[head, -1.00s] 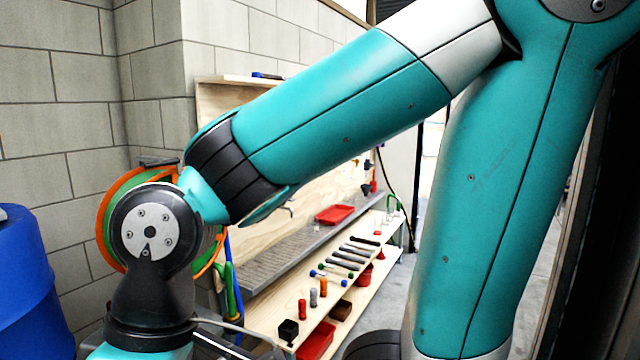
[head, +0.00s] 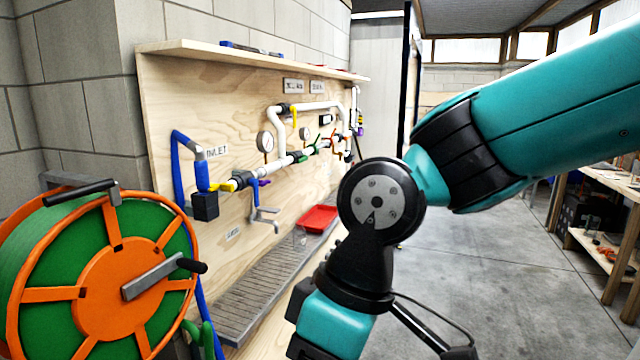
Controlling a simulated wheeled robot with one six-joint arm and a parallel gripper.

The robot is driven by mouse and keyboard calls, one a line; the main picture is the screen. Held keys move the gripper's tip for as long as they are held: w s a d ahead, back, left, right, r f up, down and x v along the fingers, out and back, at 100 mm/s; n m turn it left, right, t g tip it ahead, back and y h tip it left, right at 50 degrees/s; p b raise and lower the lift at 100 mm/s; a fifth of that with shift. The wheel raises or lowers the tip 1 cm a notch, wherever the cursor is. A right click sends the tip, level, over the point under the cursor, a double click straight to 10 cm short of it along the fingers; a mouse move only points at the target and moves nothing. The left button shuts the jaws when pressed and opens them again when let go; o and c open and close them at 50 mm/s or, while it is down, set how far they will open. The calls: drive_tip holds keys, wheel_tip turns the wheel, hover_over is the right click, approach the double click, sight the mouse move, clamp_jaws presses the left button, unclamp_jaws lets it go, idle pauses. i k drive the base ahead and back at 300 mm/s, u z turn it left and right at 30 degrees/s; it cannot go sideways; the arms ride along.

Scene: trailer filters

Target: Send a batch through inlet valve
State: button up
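A plywood panel (head: 160,90) with white pipework stands at the left. Below the sign, a yellow valve handle (head: 228,186) sits on the pipe beside a black block (head: 205,206) and a blue hose (head: 178,165). A purple handle (head: 264,182) and a grey tap (head: 265,217) are just right of it. A pressure gauge (head: 265,141) is above the pipe. My arm crosses the right side and its wrist hangs in front of the panel's right part. My gripper's fingers are out of frame below.
An orange and green hose reel (head: 105,312) fills the lower left. A slatted grey shelf (head: 262,282) runs below the panel, with a red tray (head: 319,218) at its back. Open concrete floor (head: 490,280) lies to the right, with wooden shelving (head: 612,225) beyond.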

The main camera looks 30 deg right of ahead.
sight(256, 194)
drive_tip(key=z, duration=0.15)
drive_tip(key=i, duration=0.3)
drive_tip(key=z, duration=0.55)
drive_tip(key=k, duration=1.15)
drive_tip(key=z, duration=1.55)
drive_tip(key=i, duration=3.25)
drive_tip(key=u, duration=1.15)
drive_tip(key=i, duration=0.85)
drive_tip(key=u, duration=1.25)
drive_tip(key=i, duration=0.25)
drive_tip(key=u, duration=0.1)
